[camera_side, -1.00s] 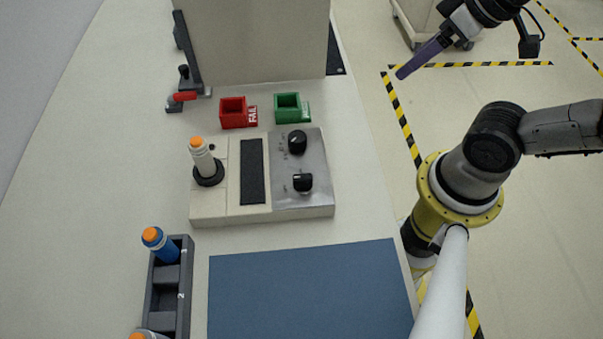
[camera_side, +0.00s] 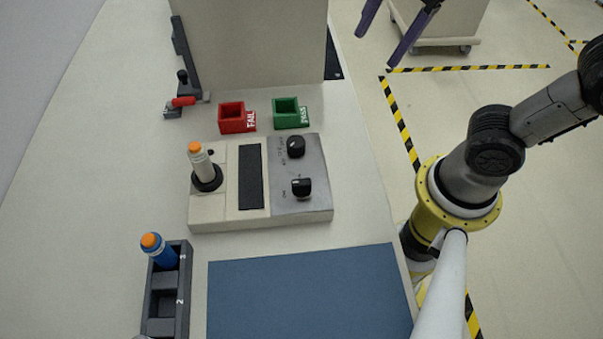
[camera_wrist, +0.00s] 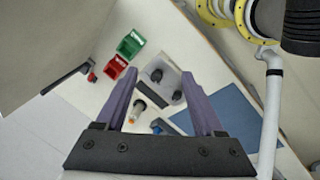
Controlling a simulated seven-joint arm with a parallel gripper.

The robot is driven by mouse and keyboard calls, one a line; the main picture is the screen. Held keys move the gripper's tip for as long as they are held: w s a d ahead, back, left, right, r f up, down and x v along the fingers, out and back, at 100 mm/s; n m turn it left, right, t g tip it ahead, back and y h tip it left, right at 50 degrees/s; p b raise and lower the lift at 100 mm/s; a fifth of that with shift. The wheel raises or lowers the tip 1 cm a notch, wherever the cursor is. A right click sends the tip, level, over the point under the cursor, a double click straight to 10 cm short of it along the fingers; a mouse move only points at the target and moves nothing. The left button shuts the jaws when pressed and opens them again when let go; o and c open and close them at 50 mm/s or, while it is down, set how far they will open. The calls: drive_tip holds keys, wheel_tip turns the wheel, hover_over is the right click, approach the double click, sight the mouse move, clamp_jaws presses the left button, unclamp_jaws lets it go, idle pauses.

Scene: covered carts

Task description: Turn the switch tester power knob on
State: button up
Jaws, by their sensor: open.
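The switch tester (camera_side: 225,218) is a flat cream box with a grey metal panel on its right side. The panel carries two black knobs, an upper one (camera_side: 296,147) and a lower one (camera_side: 302,188). Their small labels are too blurred to read, so I cannot tell which is the power knob. A white switch with an orange top (camera_side: 201,165) stands upright in the tester's black socket. My gripper (camera_side: 378,48) has purple fingers, spread and empty, high at the top and apart from the tester. In the wrist view the metal panel (camera_wrist: 171,82) shows between the fingers.
A red FAIL bin (camera_side: 232,124) and a green PASS bin (camera_side: 287,119) stand behind the tester. A red-handled clamp (camera_side: 183,101) is at the back left. A dark rack (camera_side: 181,305) with a blue orange-topped switch (camera_side: 158,249) is front left. A blue mat (camera_side: 305,290) lies bare in front.

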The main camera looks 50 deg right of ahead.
drive_tip(key=w+a+n+g, duration=0.2)
drive_tip(key=w+a+n, duration=0.1)
drive_tip(key=a+n, duration=0.65)
drive_tip(key=n+g, duration=0.1)
approach(301, 182)
drive_tip(key=shift+h, duration=0.4)
drive_tip(key=f, duration=0.9)
drive_tip(key=shift+a, duration=0.3)
clamp_jaws()
